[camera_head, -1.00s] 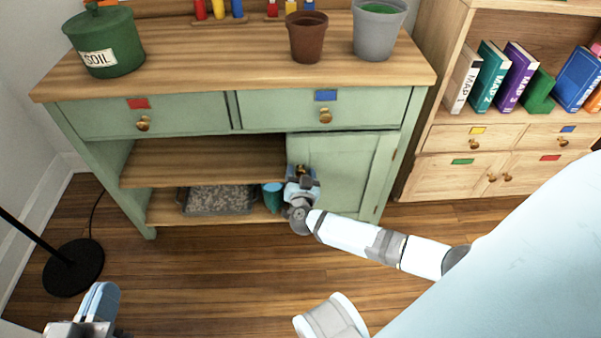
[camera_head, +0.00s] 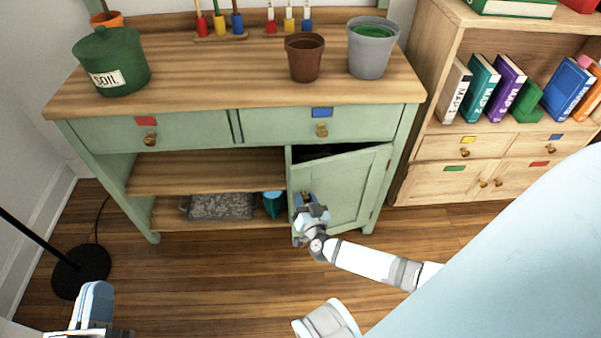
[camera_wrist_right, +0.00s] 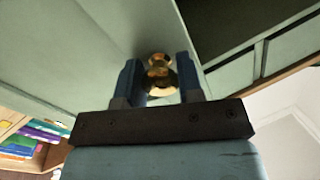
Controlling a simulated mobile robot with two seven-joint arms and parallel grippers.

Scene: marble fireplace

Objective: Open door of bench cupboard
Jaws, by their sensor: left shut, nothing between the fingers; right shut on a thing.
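The green bench cupboard door (camera_head: 345,190) is at the lower right of the green bench (camera_head: 84,135). It stands partly open, with a dark gap along its top and its left edge swung out toward me. My right gripper (camera_head: 306,203) is at the door's left edge, shut on the brass door knob. In the right wrist view the knob (camera_wrist_right: 160,75) sits between the two fingers of the right gripper (camera_wrist_right: 160,80), with the door's face (camera_wrist_right: 110,40) behind it. My left gripper (camera_head: 95,305) is at the bottom left, shut and empty, away from the bench.
Two drawers with brass knobs sit above the door. A grey tray (camera_head: 222,207) and a teal pot (camera_head: 273,204) are on the lower shelf. A black lamp base (camera_head: 80,270) stands on the left floor. A wooden bookcase (camera_head: 415,165) stands right. Floor before the bench is clear.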

